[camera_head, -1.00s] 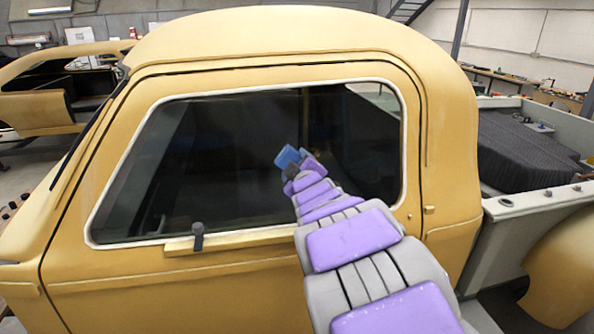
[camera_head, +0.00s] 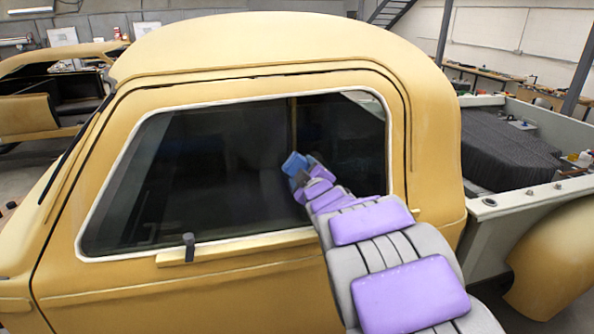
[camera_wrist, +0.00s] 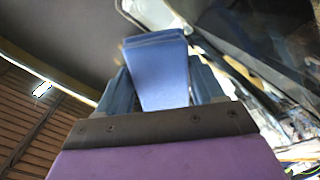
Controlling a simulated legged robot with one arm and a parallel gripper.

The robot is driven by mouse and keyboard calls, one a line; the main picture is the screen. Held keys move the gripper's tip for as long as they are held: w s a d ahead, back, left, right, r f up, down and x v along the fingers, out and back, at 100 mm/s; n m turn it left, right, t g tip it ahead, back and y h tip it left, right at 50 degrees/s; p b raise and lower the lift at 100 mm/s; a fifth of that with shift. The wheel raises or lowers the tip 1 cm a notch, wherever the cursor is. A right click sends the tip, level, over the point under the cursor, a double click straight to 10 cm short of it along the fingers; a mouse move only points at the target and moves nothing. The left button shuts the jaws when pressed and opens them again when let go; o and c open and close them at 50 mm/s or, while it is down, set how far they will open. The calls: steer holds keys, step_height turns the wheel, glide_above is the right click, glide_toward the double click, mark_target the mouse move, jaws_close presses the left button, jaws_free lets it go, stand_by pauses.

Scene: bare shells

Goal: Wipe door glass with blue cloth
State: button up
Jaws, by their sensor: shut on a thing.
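The door glass (camera_head: 200,180) is a dark window with a white frame in the yellow truck's door. My arm reaches up from the bottom right in the head view. My gripper (camera_head: 298,172) is in front of the glass, right of its middle. It is shut on the blue cloth (camera_head: 294,163), which looks like a folded flat pad. In the wrist view the blue cloth (camera_wrist: 158,72) stands out between the fingers of my gripper (camera_wrist: 160,95). I cannot tell whether the cloth touches the glass.
A dark door handle (camera_head: 189,246) sticks out on the yellow ledge below the window. The truck bed (camera_head: 487,232) with a dark grey load (camera_head: 505,150) is at the right. Another yellow car body (camera_head: 28,115) stands at the far left.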

steer(key=d+p, duration=0.1)
steer(key=w+d+p, duration=0.1)
steer(key=d, duration=0.1)
steer(key=d+p, duration=0.1)
steer(key=d, duration=0.1)
steer(key=shift+w+d, duration=0.1)
steer(key=shift+w, duration=0.15)
steer(key=shift+s, duration=0.1)
stand_by(0.4)
steer(key=shift+v, duration=2.85)
steer(key=shift+v, duration=1.5)
